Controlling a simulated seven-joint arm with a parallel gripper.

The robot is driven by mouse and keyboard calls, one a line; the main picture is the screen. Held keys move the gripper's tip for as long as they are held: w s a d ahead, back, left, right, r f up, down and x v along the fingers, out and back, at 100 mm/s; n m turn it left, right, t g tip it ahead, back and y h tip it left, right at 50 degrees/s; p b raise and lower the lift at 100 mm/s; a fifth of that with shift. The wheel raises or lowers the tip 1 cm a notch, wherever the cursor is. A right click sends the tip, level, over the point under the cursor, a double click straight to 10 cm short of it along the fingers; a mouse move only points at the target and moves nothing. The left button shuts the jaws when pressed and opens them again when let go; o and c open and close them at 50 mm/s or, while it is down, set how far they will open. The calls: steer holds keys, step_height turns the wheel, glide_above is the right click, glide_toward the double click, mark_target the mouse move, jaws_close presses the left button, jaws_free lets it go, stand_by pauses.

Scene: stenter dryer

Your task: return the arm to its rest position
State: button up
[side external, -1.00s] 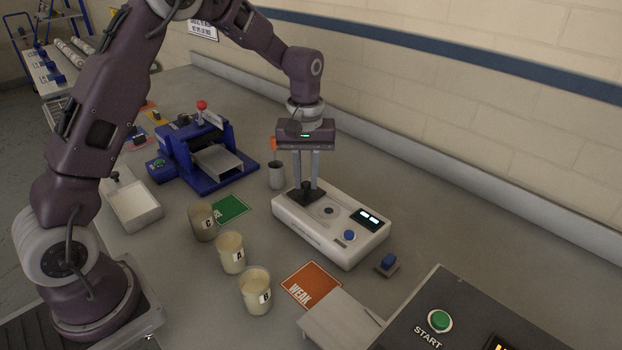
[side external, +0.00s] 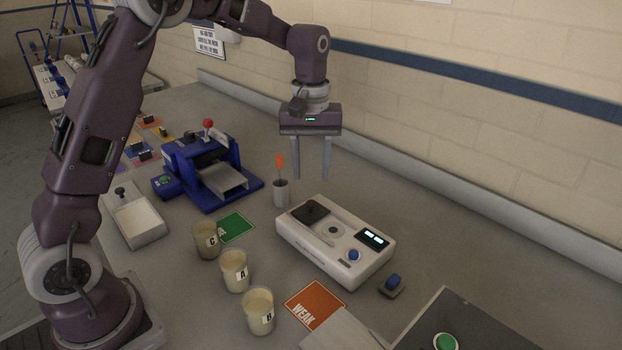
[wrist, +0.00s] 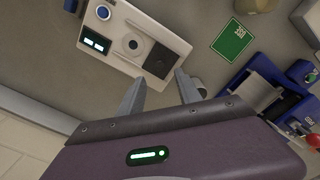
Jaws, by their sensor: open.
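My gripper (side external: 311,176) is open and empty in the side external view. It hangs above the table, over the far left end of the white instrument (side external: 333,262), and is clear of it. In the wrist view the two fingers (wrist: 158,88) are spread apart, with the white instrument (wrist: 112,48) beyond them. The instrument has a dark square pad (side external: 310,212) at its left end, a round dark spot, a blue button (side external: 353,255) and a lit display (side external: 372,238). My arm bends over the table from the left.
A grey cup with an orange-handled tool (side external: 281,192) stands left of the instrument. A blue press (side external: 207,172) is farther left. Beakers C (side external: 206,240), A (side external: 235,271) and B (side external: 259,311) stand in front, near green (side external: 236,227) and orange (side external: 314,304) cards. The wall runs behind.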

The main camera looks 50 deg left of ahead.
steer(key=s+d+r+m+t, duration=0.2)
steer(key=s+r, duration=0.5)
steer(key=s+d+m+t, duration=0.1)
steer(key=s+m, duration=0.2)
steer(key=s, duration=0.7)
steer(key=s+d+r+m+t, duration=0.1)
steer(key=s+m, duration=0.3)
steer(key=s, duration=0.7)
steer(key=shift+s+d+r+t, duration=0.2)
steer(key=shift+d+r+t, duration=0.1)
steer(key=shift+t, duration=0.5)
